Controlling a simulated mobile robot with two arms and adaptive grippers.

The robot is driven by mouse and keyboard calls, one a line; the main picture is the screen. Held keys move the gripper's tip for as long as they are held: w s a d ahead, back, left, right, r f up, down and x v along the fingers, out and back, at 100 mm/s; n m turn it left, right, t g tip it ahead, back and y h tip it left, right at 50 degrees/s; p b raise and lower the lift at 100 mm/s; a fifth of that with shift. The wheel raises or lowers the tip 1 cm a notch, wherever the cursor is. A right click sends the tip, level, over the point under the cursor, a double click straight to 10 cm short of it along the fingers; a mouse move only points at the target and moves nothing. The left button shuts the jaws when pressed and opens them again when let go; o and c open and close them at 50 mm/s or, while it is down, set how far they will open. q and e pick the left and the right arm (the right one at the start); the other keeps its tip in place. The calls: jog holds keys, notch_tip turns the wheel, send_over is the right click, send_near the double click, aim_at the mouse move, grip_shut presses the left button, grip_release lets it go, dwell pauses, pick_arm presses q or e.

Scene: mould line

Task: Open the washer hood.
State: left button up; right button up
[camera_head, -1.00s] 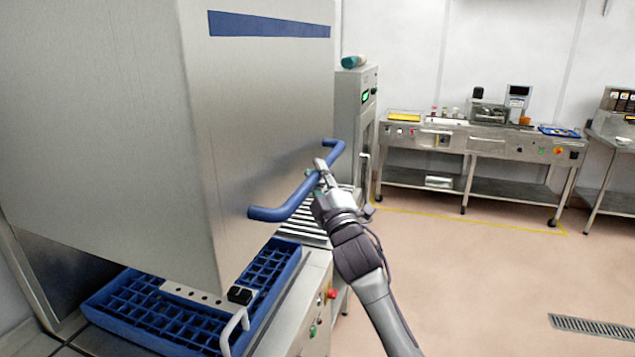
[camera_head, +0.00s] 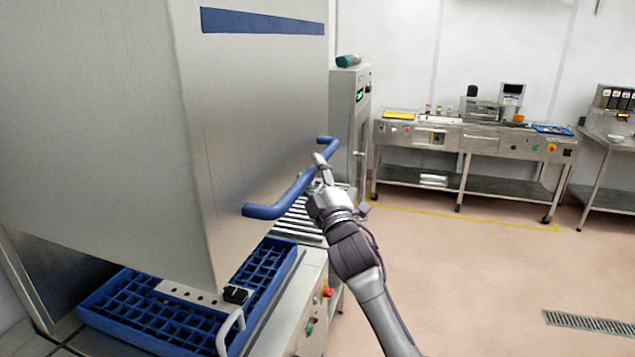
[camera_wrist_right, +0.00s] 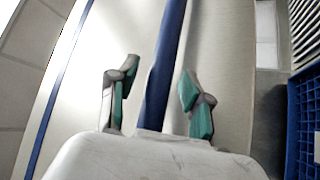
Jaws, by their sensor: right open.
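The washer hood (camera_head: 250,110) is a large steel box with a blue stripe, standing raised above the rack below it. Its blue bar handle (camera_head: 268,210) runs along the front face. My right gripper (camera_head: 320,172) is at the handle's far half. In the right wrist view the handle (camera_wrist_right: 166,70) runs between the two open, green-padded fingers of the gripper (camera_wrist_right: 158,92), with a gap on each side. My left gripper is not in view.
A blue rack (camera_head: 130,318) with a perforated plate and a white handle sits under the hood. A roller conveyor (camera_head: 300,220) and a steel cabinet (camera_head: 350,125) stand beyond. A steel bench (camera_head: 470,145) lines the back wall. The floor at right is clear.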

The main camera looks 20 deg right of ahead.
jog(key=v, duration=1.2)
notch_tip(320, 180, down, 38)
jog(key=d+m+g+h+b, duration=0.1)
jog(key=m+g+h+b, duration=0.2)
jog(key=g, duration=0.5)
jog(key=s+f+m+g+y+b, duration=0.15)
jog(key=s+f, duration=0.25)
jog(key=f, duration=0.5)
jog(key=s+f+m+g+p, duration=0.1)
jog(key=s+f+m+g, duration=0.1)
jog(key=s+f, duration=0.45)
jog(key=s+d+f+m+g+b, duration=0.2)
jog(key=s+f+g, duration=0.3)
jog(key=s+f, duration=1.3)
jog(key=s+f+m+g+b, duration=0.1)
jog(key=s+f, duration=0.5)
jog(key=s, duration=0.6)
jog(key=s+f+m+g, duration=0.2)
jog(key=s+f+g, duration=0.2)
jog(key=s, duration=0.8)
notch_tip(320, 180, down, 2)
jog(key=shift+s+d+f+h+b, duration=0.15)
jog(key=shift+s+d+h+b, duration=0.1)
jog(key=shift+h+b, duration=0.15)
